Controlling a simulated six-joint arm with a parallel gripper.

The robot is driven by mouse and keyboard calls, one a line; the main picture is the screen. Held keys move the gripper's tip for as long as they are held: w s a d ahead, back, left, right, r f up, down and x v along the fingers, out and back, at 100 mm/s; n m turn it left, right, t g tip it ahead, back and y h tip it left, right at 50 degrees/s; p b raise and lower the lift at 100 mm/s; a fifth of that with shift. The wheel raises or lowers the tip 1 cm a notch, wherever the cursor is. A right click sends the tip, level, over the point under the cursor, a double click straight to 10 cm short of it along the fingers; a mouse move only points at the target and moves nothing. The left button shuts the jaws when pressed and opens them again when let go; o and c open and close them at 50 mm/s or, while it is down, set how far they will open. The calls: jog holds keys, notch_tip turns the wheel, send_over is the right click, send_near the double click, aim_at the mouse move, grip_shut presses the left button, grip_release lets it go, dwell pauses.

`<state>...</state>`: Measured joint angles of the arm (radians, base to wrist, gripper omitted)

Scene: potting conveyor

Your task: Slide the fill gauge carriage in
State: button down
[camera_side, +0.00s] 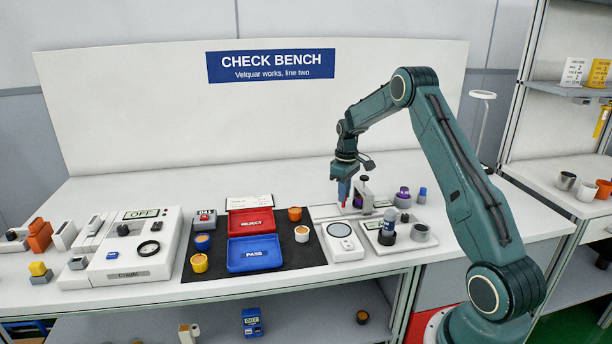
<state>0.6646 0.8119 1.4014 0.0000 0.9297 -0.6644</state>
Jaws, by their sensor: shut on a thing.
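The fill gauge (366,197) stands at the right of the bench, a pale base with a small grey upright and a dark top. My gripper (343,191) points down just left of that upright, low over the gauge's left end. It is shut on a small part there, which I take for the carriage. The fingers hide most of that part, and a bit of red shows at the tips. I cannot tell how far in the carriage sits.
Purple (403,193) and blue pieces stand to the right. Red (250,222) and blue (256,267) trays lie left on a black mat.

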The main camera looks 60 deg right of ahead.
jog(key=shift+s+d, duration=0.3)
jog(key=shift+d, duration=0.05)
jog(key=c, duration=1.3)
grip_release()
jog(key=shift+r, duration=0.1)
jog(key=shift+r, duration=0.1)
jog(key=shift+r, duration=0.25)
notch_tip(320, 180, up, 13)
jog(key=shift+r, duration=0.1)
